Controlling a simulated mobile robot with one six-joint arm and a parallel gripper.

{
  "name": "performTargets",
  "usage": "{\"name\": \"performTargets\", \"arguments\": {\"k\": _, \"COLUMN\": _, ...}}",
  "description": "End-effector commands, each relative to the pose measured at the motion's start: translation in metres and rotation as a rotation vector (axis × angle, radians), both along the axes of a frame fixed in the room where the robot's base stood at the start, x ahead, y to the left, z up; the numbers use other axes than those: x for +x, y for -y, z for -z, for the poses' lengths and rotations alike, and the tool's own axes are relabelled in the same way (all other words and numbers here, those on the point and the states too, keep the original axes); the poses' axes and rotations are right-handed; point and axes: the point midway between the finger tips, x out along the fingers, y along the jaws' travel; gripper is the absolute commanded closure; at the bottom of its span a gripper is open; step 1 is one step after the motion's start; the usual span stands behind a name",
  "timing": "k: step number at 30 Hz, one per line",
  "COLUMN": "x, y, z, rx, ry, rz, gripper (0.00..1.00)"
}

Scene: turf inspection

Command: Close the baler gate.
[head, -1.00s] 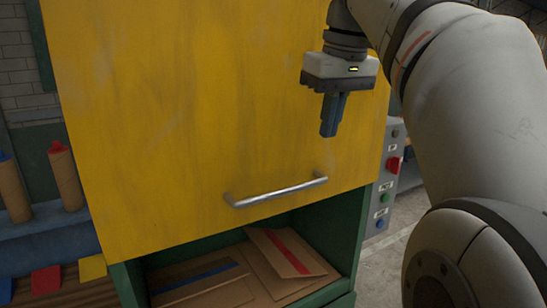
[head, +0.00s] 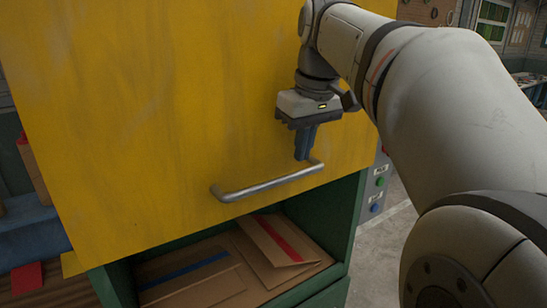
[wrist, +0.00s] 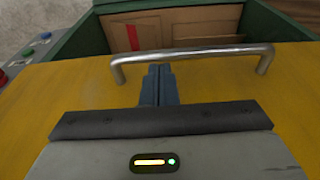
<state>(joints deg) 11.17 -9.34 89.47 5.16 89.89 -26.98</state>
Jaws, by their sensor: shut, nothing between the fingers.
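The yellow baler gate (head: 150,110) fills much of the head view, with the opening of the green baler body (head: 345,215) showing below its lower edge. A silver bar handle (head: 265,186) is fixed near that edge; it also crosses the wrist view (wrist: 195,52). My gripper (head: 304,158) points down with its blue-grey fingers shut and empty. The fingertips are close to the right end of the handle in the head view. In the wrist view the fingertips (wrist: 158,68) are just beside the bar; I cannot tell whether they touch it.
Flattened cardboard with a red stripe (head: 280,240) and a blue stripe (head: 190,271) lies inside the opening. A control panel with a green button (head: 380,182) and a blue button (head: 375,208) is on the right side. Grey floor (head: 385,250) is free to the right.

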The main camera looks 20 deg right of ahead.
Motion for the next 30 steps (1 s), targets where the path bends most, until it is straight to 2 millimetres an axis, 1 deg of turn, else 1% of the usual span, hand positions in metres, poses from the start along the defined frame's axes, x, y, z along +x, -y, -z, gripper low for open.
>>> {"name": "performTargets", "arguments": {"k": 3, "x": 0.003, "y": -0.001, "z": 0.015, "rx": 0.0, "ry": -0.001, "rz": 0.0, "gripper": 1.0}}
{"name": "performTargets", "arguments": {"k": 7, "x": 0.004, "y": -0.001, "z": 0.024, "rx": 0.0, "ry": 0.0, "rz": 0.0, "gripper": 1.0}}
{"name": "performTargets", "arguments": {"k": 11, "x": 0.005, "y": -0.001, "z": 0.028, "rx": 0.0, "ry": 0.0, "rz": 0.001, "gripper": 1.0}}
{"name": "performTargets", "arguments": {"k": 20, "x": 0.005, "y": -0.001, "z": 0.028, "rx": -0.001, "ry": 0.0, "rz": 0.001, "gripper": 1.0}}
{"name": "performTargets", "arguments": {"k": 23, "x": 0.005, "y": -0.001, "z": 0.033, "rx": 0.0, "ry": 0.0, "rz": 0.002, "gripper": 1.0}}
{"name": "performTargets", "arguments": {"k": 26, "x": 0.005, "y": -0.001, "z": 0.046, "rx": 0.0, "ry": 0.0, "rz": 0.002, "gripper": 1.0}}
{"name": "performTargets", "arguments": {"k": 29, "x": 0.005, "y": -0.001, "z": 0.067, "rx": 0.0, "ry": -0.002, "rz": 0.002, "gripper": 1.0}}
{"name": "performTargets", "arguments": {"k": 30, "x": 0.005, "y": -0.001, "z": 0.077, "rx": 0.0, "ry": -0.003, "rz": 0.002, "gripper": 1.0}}
